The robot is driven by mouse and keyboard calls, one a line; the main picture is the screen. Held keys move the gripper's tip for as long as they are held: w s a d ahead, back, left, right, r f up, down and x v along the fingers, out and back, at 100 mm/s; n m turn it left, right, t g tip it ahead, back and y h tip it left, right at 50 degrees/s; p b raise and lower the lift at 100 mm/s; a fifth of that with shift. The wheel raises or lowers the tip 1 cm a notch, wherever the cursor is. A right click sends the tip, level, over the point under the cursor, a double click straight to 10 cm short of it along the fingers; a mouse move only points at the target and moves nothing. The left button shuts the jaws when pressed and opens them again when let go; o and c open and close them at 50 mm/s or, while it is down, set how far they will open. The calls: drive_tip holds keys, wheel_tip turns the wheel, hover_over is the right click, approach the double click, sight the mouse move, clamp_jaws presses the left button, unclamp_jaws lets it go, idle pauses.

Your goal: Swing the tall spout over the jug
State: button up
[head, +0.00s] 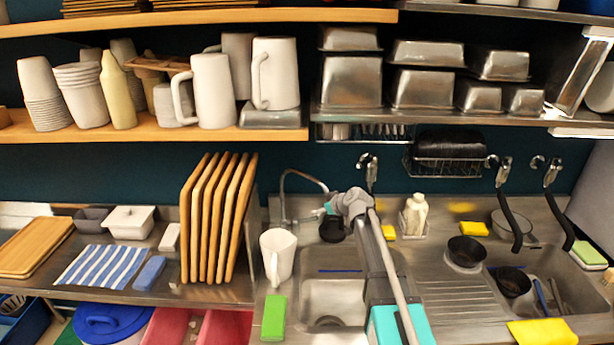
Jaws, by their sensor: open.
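The tall spout (283,190) is a thin curved metal pipe at the back of the left sink. It rises, arches over and points right, with its end close to my gripper. The jug (282,262) is white with a handle, upright on the counter left of the sink, in front of the spout's base. The spout's end is to the right of the jug, not above it. My gripper (329,212) is open beside the spout's end, partly hidden by my wrist. I cannot tell whether it touches the spout.
The left sink basin (333,292) lies below my arm. A green sponge (273,317) lies in front of the jug. Upright wooden boards (215,215) stand to the jug's left. A soap bottle (415,213) and black pans (466,250) are to the right.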

drive_tip(key=s+a, duration=0.4)
drive_tip(key=a, duration=0.1)
drive_tip(key=shift+a, duration=0.25)
idle(0.8)
drive_tip(key=shift+s+a, duration=0.1)
drive_tip(key=s+a, duration=0.3)
drive_tip(key=a, duration=0.7)
drive_tip(key=shift+a, duration=0.15)
idle(1.4)
drive_tip(key=shift+a, duration=0.1)
idle(0.4)
drive_tip(key=p+v, duration=0.5)
drive_tip(key=v, duration=0.4)
idle(0.6)
drive_tip(key=shift+f, duration=0.1)
